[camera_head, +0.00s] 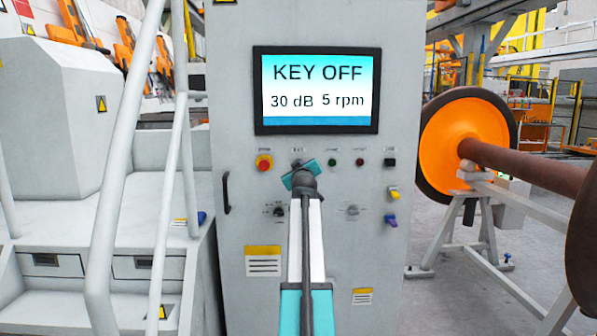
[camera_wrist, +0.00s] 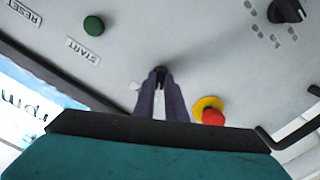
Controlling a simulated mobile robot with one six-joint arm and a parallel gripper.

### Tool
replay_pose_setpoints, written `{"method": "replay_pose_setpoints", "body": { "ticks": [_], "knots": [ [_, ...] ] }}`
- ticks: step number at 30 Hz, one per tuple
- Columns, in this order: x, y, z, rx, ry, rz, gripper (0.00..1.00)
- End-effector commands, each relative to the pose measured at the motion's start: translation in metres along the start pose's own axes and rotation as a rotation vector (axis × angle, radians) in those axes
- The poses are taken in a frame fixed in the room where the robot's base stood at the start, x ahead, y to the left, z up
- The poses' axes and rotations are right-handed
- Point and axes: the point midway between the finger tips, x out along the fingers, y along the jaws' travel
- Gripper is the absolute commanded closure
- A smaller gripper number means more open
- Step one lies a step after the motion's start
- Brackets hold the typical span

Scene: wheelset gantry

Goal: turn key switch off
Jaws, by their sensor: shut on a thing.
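The grey control cabinet (camera_head: 235,190) stands in front of me, and its screen (camera_head: 315,90) reads "KEY OFF", 30 dB and 5 rpm. My gripper (camera_head: 302,170) is at the upper row of controls and hides the key switch from the head view. In the wrist view my gripper (camera_wrist: 160,82) is shut on the key switch (camera_wrist: 159,71), a small dark piece between its fingertips at the panel. Most of the key is hidden by the fingers, so its exact angle cannot be told.
A red emergency button (camera_head: 264,163) with a yellow ring is left of my gripper. Green (camera_head: 332,162) and dark red buttons are to the right. A black knob (camera_head: 280,210) sits below. White railings (camera_head: 125,170) stand left, an orange wheelset (camera_head: 465,140) right.

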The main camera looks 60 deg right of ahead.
Motion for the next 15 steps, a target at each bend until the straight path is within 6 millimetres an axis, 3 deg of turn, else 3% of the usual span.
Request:
{"method": "replay_pose_setpoints", "body": {
  "ticks": [14,15],
  "knots": [
    [0.0009,0.0047,-0.0026,-0.022,0.005,0.008,1.00],
    [0.0009,0.0046,-0.0026,-0.022,0.005,0.008,0.84]
  ]
}}
